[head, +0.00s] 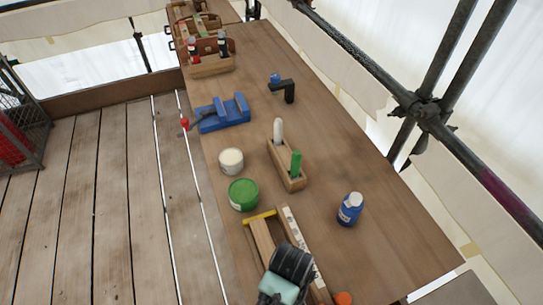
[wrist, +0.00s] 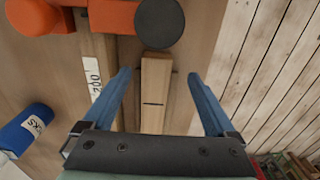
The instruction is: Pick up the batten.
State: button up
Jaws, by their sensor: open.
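The batten, which I take to be the plain pale wooden strip (head: 262,240), lies on the bench near its front left edge, with a yellow piece (head: 261,216) across its far end. In the wrist view the strip (wrist: 155,88) runs up the picture between my fingers, with a thin dark line across it. My gripper (wrist: 157,76) is open, with one blue finger on each side of the strip and a visible gap on both sides. Whether the fingertips are level with the strip cannot be told. In the head view my gripper's dark body hides the strip's near part.
A marked bar (head: 292,225) lies close beside the strip. Orange parts (wrist: 110,17) and a dark disc (wrist: 160,23) are near the strip's end. A blue bottle (head: 350,209), green tin (head: 243,194), white tin (head: 231,161) and wooden holder (head: 288,172) stand around.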

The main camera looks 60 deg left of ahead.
jog(key=f, duration=0.4)
jog(key=shift+w+a+f, duration=0.1)
jog(key=shift+w+a, duration=0.15)
jog(key=shift+a, duration=0.15)
jog(key=shift+f, duration=0.55)
grip_shut()
